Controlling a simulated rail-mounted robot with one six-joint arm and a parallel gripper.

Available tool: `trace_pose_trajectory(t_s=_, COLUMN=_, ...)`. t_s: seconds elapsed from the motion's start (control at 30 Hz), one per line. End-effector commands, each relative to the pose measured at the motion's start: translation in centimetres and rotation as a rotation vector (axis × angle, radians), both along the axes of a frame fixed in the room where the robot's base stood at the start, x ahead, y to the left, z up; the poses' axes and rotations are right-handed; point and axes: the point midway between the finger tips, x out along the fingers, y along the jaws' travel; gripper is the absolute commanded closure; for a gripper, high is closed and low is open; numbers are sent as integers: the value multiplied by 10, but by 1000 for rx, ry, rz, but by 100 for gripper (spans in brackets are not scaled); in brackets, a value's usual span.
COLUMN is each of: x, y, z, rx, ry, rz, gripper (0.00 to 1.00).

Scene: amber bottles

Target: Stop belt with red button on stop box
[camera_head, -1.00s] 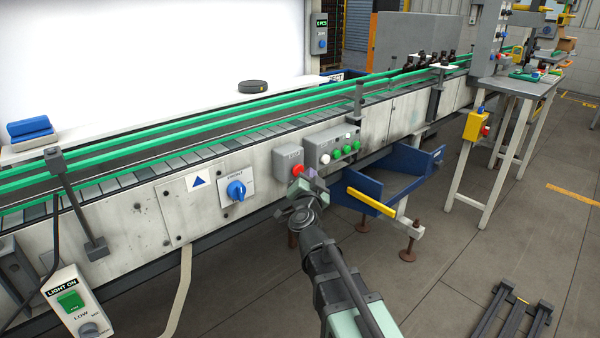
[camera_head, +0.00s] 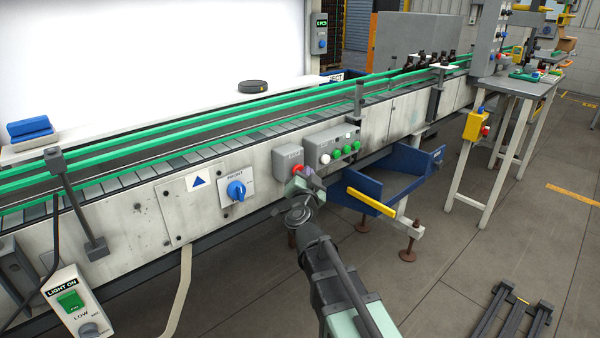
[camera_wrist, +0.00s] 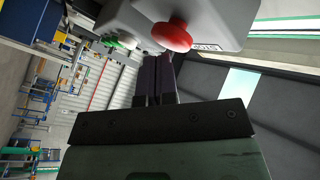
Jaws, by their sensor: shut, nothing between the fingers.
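The red button (camera_head: 297,169) sits on the front of the grey stop box (camera_head: 284,158), which is fixed to the side of the conveyor. In the wrist view the red mushroom button (camera_wrist: 172,35) stands out from the grey box (camera_wrist: 222,18). My gripper (camera_head: 303,183) is just in front of and slightly below the button in the head view. In the wrist view its two dark fingers (camera_wrist: 157,72) are shut together and empty, with their tips close by the button. I cannot tell whether they touch it. The belt (camera_head: 220,148) runs between green rails.
A control box with white and green buttons (camera_head: 333,145) is right beside the stop box. A blue bin (camera_head: 380,185) with a yellow bar juts out to the right. A blue rotary knob (camera_head: 236,191) is on the left. Dark bottles (camera_head: 421,62) stand far along the belt.

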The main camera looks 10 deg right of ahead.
Motion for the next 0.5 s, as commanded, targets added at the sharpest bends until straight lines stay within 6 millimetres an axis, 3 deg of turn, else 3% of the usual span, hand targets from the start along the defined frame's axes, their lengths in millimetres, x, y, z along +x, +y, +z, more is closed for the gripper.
trace_pose_trajectory(t_s=0.5, x=5, y=3, z=0, rx=0, ry=0, rz=0, gripper=100)
